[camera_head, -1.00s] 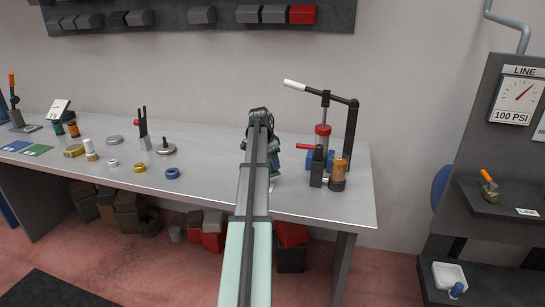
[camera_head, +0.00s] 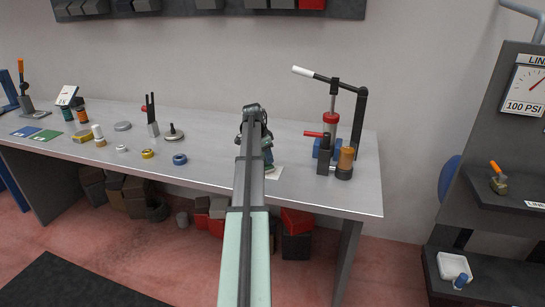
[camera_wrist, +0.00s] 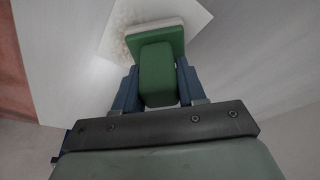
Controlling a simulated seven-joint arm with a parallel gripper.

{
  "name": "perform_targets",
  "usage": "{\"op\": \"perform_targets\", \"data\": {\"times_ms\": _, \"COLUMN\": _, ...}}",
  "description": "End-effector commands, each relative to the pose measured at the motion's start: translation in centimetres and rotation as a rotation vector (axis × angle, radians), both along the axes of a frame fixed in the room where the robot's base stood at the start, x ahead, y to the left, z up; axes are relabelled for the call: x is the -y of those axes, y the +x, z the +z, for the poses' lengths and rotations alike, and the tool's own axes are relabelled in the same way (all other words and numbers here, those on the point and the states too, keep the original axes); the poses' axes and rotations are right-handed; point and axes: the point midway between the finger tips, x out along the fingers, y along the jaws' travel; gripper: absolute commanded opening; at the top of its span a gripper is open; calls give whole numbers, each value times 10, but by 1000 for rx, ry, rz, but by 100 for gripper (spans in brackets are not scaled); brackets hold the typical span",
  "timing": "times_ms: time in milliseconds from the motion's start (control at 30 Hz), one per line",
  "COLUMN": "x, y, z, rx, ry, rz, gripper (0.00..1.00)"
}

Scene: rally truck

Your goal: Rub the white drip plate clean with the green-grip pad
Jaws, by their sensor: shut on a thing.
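The green-grip pad (camera_wrist: 157,72) has a green block handle and a pale base. My gripper (camera_wrist: 157,88) is shut on the handle, with one blue finger on each side. The white drip plate (camera_wrist: 191,17) lies behind the pad in the wrist view, with a speckled brownish patch at the pad's left. The pad's base overlaps the plate; I cannot tell whether they touch. In the head view my arm hides most of the plate, and one white corner (camera_head: 275,173) shows right of my gripper (camera_head: 262,165) on the bench.
On the workbench (camera_head: 215,180), a lever press (camera_head: 333,125) stands close to the right of my gripper. Left are a dark-based post (camera_head: 173,133), a blue ring (camera_head: 180,159) and several small parts. The bench's front edge is near the plate.

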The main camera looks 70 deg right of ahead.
Motion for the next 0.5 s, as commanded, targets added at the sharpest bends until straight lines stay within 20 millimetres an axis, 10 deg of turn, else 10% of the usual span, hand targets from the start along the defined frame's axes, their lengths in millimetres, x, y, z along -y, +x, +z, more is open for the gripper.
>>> {"op": "perform_targets", "data": {"times_ms": 267, "x": 0, "y": 26, "z": 0, "rx": 1, "ry": 1, "rz": 1, "gripper": 0}}
{"op": "perform_targets", "data": {"times_ms": 500, "x": -1, "y": 0, "z": 0, "rx": 1, "ry": 1, "rz": -1, "gripper": 0}}
